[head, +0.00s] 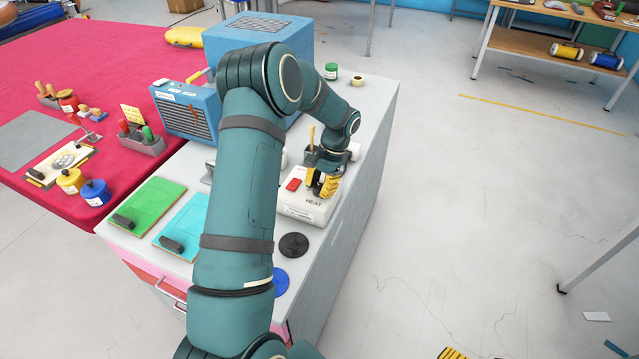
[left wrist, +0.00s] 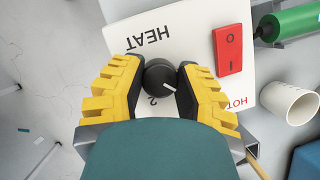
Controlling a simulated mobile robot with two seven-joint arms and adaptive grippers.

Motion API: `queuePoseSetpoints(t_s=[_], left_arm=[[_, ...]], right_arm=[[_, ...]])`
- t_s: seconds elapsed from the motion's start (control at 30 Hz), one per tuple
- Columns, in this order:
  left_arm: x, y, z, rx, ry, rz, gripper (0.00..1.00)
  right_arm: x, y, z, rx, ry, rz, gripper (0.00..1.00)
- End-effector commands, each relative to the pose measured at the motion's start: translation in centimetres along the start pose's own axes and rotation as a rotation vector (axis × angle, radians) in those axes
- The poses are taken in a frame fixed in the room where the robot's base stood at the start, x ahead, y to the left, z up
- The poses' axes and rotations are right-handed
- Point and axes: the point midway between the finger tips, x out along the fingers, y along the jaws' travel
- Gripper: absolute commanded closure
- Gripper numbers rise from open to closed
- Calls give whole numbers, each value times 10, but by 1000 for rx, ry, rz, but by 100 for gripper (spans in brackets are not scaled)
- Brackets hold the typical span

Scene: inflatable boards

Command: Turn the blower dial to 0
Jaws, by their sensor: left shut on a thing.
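A white control box (head: 299,209) marked HEAT sits on the grey bench top. It also shows in the left wrist view (left wrist: 200,38), its lettering upside down, with HEAT, HOT and a 2 readable. A black round dial (left wrist: 160,75) stands on it, its white pointer line slanting to the lower right of the picture. No 0 mark is visible around it. My left gripper (head: 322,182) is over the box, its yellow fingers (left wrist: 160,79) closed on both sides of the dial. In the head view the gripper hides the dial.
A red rocker switch (left wrist: 228,51) sits beside the dial. A green roller (left wrist: 290,24) and a white cup (left wrist: 290,103) are close by. A black disc (head: 294,245) and a blue disc (head: 280,282) lie in front of the box. A blue grilled unit (head: 187,110) stands behind left.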

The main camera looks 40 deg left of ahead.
Motion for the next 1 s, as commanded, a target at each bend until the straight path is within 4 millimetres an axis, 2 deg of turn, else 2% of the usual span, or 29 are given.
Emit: queuePoseSetpoints(t_s=[0.6,1.0], left_arm=[[3,1,2,-526,-9,220,100],[4,1,1,-734,-10,306,100]], right_arm=[[-15,-6,-7,4,16,2,2],[-19,-7,-9,6,20,2,2]])
